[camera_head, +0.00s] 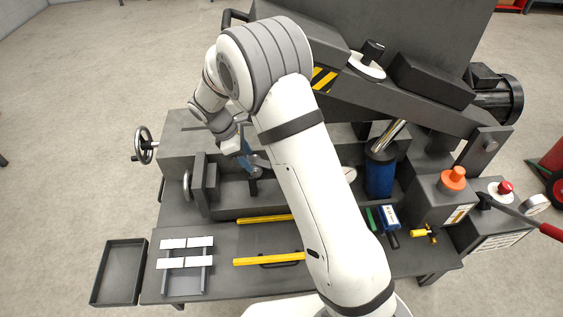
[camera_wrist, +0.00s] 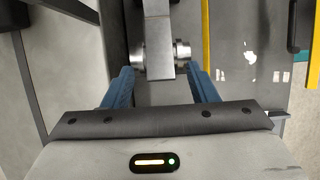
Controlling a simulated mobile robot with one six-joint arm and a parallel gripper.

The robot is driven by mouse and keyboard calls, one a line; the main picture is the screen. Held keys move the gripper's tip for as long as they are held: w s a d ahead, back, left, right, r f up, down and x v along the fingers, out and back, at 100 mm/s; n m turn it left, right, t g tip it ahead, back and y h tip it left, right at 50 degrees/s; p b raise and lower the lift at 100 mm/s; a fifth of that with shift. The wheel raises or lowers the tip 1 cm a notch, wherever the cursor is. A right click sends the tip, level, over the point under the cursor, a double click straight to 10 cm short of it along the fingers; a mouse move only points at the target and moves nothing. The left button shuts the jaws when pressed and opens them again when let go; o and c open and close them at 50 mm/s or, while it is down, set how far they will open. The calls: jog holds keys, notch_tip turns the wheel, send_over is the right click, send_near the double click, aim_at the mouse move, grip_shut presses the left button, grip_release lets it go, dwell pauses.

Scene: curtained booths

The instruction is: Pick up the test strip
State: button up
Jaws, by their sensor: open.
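My gripper (camera_head: 250,158) is over the machine's vise area in the head view, its blue fingers pointing down and right. In the wrist view my gripper (camera_wrist: 165,72) is open, with one blue finger on each side of a narrow grey bar (camera_wrist: 160,48). I cannot tell if this bar is the test strip or a machine part. Round metal pieces sit on both sides of the bar near the fingertips. No grip on the bar shows. Several pale flat pieces (camera_head: 172,244) lie on a small rack at the bench's front left; whether they are test strips is unclear.
The vise jaw (camera_head: 211,176) and handwheel (camera_head: 145,144) stand left of my gripper. Yellow bars (camera_head: 268,258) lie on the bench front. An empty dark tray (camera_head: 120,273) is at the far left. A blue cylinder (camera_head: 380,175) and the heavy machine arm crowd the right and back.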

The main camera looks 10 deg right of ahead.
jog(key=shift+c, duration=0.4)
jog(key=c, duration=1.1)
grip_shut()
jog(key=shift+r, duration=0.65)
notch_tip(320, 180, up, 2)
jog(key=shift+r+p, duration=0.15)
jog(key=shift+p, duration=0.45)
jog(key=a+p, duration=0.2)
jog(key=a, duration=1.6)
jog(key=shift+w, duration=0.25)
